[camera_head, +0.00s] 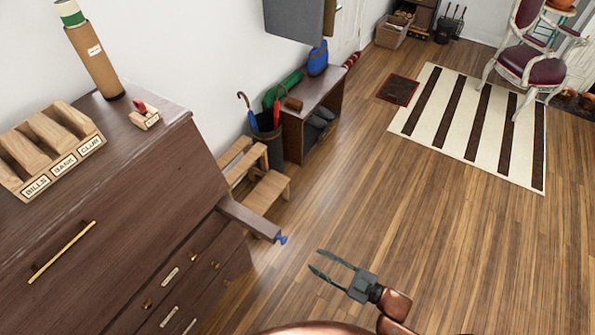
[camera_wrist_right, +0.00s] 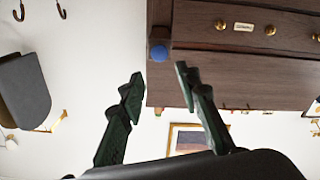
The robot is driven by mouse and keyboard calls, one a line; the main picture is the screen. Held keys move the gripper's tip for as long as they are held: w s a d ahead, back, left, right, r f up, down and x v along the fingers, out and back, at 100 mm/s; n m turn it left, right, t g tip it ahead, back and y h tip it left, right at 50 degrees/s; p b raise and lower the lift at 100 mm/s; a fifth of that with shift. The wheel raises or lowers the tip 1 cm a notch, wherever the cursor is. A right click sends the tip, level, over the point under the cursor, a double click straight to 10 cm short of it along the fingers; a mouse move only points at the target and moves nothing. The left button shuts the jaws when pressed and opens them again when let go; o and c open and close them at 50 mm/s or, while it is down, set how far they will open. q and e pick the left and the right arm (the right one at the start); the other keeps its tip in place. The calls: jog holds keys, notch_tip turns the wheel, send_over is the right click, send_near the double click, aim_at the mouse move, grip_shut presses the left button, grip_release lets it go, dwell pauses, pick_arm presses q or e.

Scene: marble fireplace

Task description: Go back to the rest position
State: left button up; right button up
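My right gripper (camera_head: 317,261) is open and empty over the wooden floor in the camera_head view. Its fingers point left toward the dark wooden desk, and it is apart from everything. The camera_wrist_right view also shows the two dark green fingers (camera_wrist_right: 160,80) spread with nothing between them. A blue knob (camera_head: 281,239) sits on the end of a wooden bar (camera_head: 248,218) that sticks out of the desk. The knob also shows in the wrist view (camera_wrist_right: 158,52), beyond the fingertips. My left gripper is not in view.
The dark desk (camera_head: 100,190) fills the left, with a labelled letter holder (camera_head: 10,178) on top. A wooden step stool (camera_head: 265,192), an umbrella bin (camera_head: 268,140) and a bench (camera_head: 315,92) stand behind it. Floor on the right is clear up to the striped rug (camera_head: 452,110).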

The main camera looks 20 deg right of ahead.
jog(key=shift+f, duration=0.1)
